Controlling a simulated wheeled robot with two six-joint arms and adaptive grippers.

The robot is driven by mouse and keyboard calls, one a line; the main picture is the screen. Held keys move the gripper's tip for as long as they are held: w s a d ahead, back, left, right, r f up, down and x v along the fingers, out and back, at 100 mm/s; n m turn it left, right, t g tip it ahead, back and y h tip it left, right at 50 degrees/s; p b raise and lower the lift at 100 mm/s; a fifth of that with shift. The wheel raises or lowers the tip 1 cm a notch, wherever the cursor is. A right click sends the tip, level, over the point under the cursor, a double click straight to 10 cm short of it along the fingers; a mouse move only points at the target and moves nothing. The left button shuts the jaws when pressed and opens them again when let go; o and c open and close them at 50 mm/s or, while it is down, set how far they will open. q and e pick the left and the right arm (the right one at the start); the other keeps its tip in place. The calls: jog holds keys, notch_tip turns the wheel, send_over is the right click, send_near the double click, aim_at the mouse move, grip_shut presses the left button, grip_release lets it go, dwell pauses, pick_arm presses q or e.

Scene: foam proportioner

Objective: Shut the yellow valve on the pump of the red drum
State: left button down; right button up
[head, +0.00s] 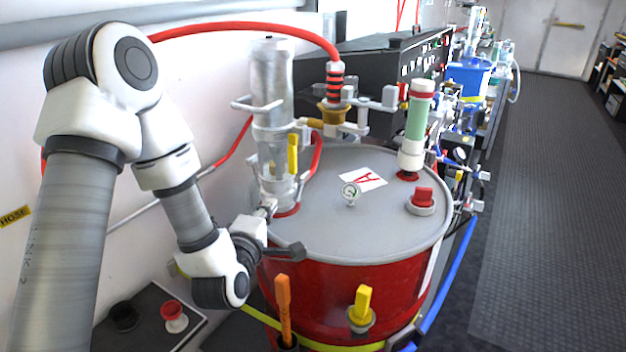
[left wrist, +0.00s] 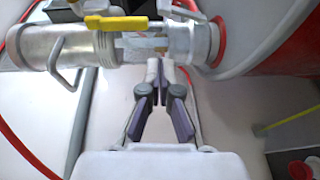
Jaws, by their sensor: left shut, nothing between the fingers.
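The red drum (head: 335,293) has a grey lid, and the pump (head: 273,85) stands upright at its back left, a metal cylinder with a clear lower section. The yellow valve (head: 293,155) is on the pump; its handle points up, along the pump. In the left wrist view the yellow valve (left wrist: 118,23) lies lengthwise along the pump (left wrist: 75,47). My left gripper (head: 268,207) is low beside the pump, below the handle. In the left wrist view my left gripper (left wrist: 160,72) is shut and empty, its tips close to the pump's lower section; contact cannot be told. My right gripper is out of view.
A second yellow handle (head: 361,304) and an orange handle (head: 284,312) are at the drum's front. A red hose (head: 250,28) arches over the pump. The wall is close at left; open floor lies right.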

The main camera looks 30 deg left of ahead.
pick_arm(q)
notch_tip(320, 180, up, 3)
jog(key=p, duration=0.2)
send_near(285, 159)
jog(key=shift+t, duration=0.4)
jog(key=x, duration=0.5)
jog(key=shift+w+f, duration=0.25)
jog(key=shift+f, duration=0.1)
jog(key=shift+w+a, duration=0.1)
jog(key=shift+w, duration=0.15)
jog(key=shift+s, duration=0.1)
jog(key=shift+f+n, duration=0.15)
jog(key=shift+n, duration=0.15)
